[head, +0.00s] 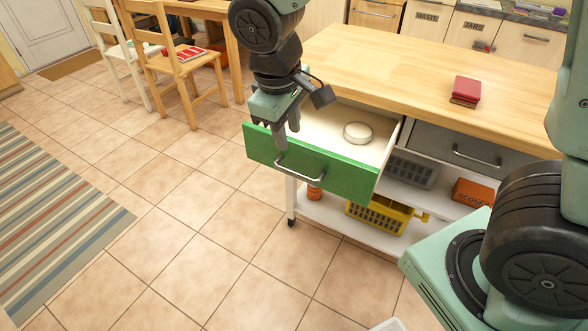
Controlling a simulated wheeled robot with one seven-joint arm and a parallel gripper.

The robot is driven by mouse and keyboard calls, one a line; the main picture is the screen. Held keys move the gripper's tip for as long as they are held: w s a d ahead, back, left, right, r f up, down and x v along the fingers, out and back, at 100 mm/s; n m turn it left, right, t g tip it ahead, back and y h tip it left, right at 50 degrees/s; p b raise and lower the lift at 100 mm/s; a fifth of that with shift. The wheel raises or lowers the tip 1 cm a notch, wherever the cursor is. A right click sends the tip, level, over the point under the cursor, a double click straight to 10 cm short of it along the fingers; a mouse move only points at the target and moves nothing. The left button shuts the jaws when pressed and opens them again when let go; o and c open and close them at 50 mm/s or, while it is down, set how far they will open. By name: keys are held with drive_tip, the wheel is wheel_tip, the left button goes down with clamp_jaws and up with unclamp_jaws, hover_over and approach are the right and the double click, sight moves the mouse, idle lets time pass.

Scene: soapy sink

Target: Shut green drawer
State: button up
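The green drawer (341,180) stands pulled out from the left end of the wooden-topped counter. Its front has a curved metal handle (300,176), and its white inside holds a round white, ring-like object (358,132). My gripper (287,140) points down at the upper left part of the green front, above the handle. Its two fingers appear apart with nothing between them that I can make out. One finger overlaps the green front in the picture; whether it touches is unclear.
A grey drawer (465,151) is closed to the right. Below are a yellow basket (380,215), a grey basket (413,171) and an orange box (472,192). A red book (466,90) lies on the counter (400,66). Chairs (180,62) stand back left. The tiled floor before the drawer is clear.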

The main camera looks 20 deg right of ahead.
sight(295, 172)
drive_tip(key=f, duration=0.4)
drive_tip(key=w+d+f+b, duration=0.1)
drive_tip(key=f, duration=0.6)
drive_tip(key=shift+w+d+f+b, duration=0.15)
drive_tip(key=shift+d+f+b, duration=0.15)
drive_tip(key=shift+d+b, duration=0.1)
clamp_jaws()
